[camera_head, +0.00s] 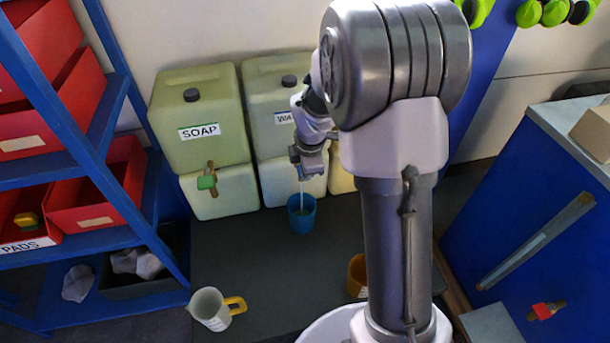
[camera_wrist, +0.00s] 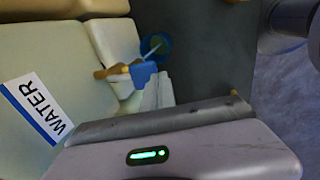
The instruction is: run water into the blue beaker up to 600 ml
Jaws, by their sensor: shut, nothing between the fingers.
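The blue beaker (camera_head: 302,220) stands upright on the dark floor mat, under the water tank's outlet. A thin stream of water (camera_head: 301,187) falls into it. The wrist view shows the beaker (camera_wrist: 148,46) with the stream entering it; its water level cannot be read. The water tank (camera_head: 283,100) has a partly hidden label, readable as WATER (camera_wrist: 36,108) in the wrist view. Its brass tap (camera_wrist: 112,71) has a blue handle (camera_wrist: 143,73). My gripper (camera_head: 308,166) is shut and empty, right by this handle; the wrist view shows its fingers (camera_wrist: 158,93) beside it. I cannot tell whether they touch.
A soap tank (camera_head: 200,115) with a green-handled tap (camera_head: 207,180) stands to the left. Blue shelving (camera_head: 75,150) borders the left, a blue cabinet (camera_head: 540,220) the right.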

